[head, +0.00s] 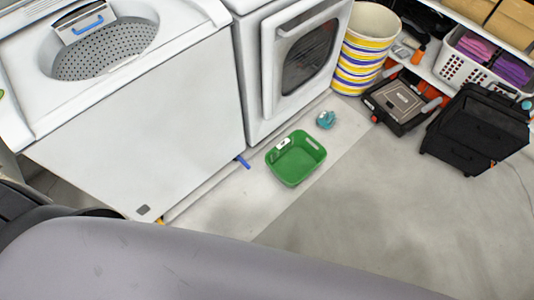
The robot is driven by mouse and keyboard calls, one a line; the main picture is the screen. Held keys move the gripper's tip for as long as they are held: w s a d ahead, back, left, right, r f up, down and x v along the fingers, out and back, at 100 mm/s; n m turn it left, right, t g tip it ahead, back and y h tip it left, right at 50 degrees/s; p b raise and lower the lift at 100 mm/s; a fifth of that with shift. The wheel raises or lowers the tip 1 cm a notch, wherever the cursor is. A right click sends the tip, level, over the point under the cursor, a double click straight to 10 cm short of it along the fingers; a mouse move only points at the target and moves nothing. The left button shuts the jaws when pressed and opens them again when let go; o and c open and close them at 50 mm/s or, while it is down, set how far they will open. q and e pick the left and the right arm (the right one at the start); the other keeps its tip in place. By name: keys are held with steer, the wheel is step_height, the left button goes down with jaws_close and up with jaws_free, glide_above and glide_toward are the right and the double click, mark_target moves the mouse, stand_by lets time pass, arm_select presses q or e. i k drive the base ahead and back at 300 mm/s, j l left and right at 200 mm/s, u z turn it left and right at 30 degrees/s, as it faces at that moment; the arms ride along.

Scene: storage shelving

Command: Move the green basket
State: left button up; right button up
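A green basket (312,168) sits on the floor in the middle of the head view, in front of the dryer. It is a shallow open tub with rounded corners. A small white object (281,145) shows at its upper left side; I cannot tell whether it is a label or a loose item. A large grey shape, which looks like part of my own body, fills the bottom left of the view. Neither my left gripper nor my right gripper is in view.
A white washer (150,130) and dryer (268,60) stand along the left and back. A teal object (326,119) lies beyond the basket. A striped bin (362,55), black toolbox (400,100) and black drawer unit (478,130) stand to the right. Floor (380,220) is clear at lower right.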

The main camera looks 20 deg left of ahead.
mark_target(295, 161)
steer(key=i+l+u, duration=0.1)
steer(key=u, duration=0.4)
steer(key=l+u, duration=0.15)
steer(key=u, duration=0.3)
steer(key=i+l+u, duration=0.1)
steer(key=u, duration=0.4)
steer(key=l+u, duration=0.3)
steer(key=u, duration=0.15)
